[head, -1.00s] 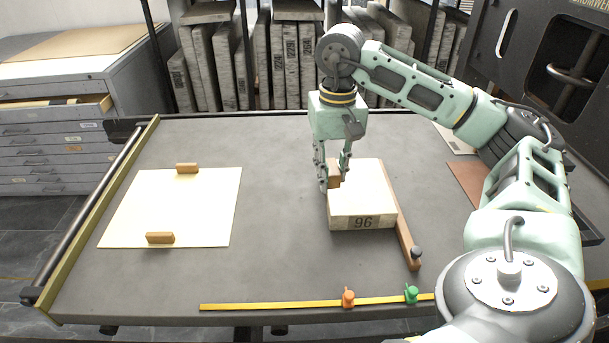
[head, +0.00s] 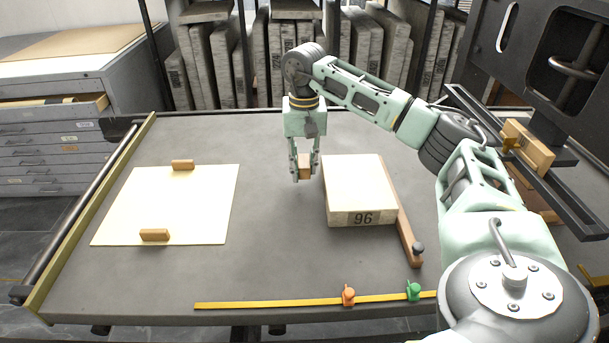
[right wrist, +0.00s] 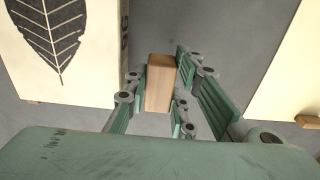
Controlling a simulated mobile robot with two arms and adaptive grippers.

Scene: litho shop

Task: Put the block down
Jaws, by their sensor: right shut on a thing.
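The wooden block (head: 304,167) is a small brown piece held between the fingers of my right gripper (head: 304,172). In the right wrist view the block (right wrist: 160,83) stands between the green fingers of the gripper (right wrist: 160,105). In the head view they are just left of the pale slab marked 96 (head: 360,185), apart from it. I cannot tell whether the block touches the table. A leaf drawing shows on the slab (right wrist: 85,75) in the right wrist view. My left gripper is not in view.
A pale sheet (head: 170,208) lies at the left under two wooden blocks (head: 183,165) (head: 154,235). A wooden bar (head: 401,220) runs along the slab's right side. A yellow rule (head: 260,305) with orange and green clips lies at the front. Grey table (head: 280,240) is bare between sheet and slab.

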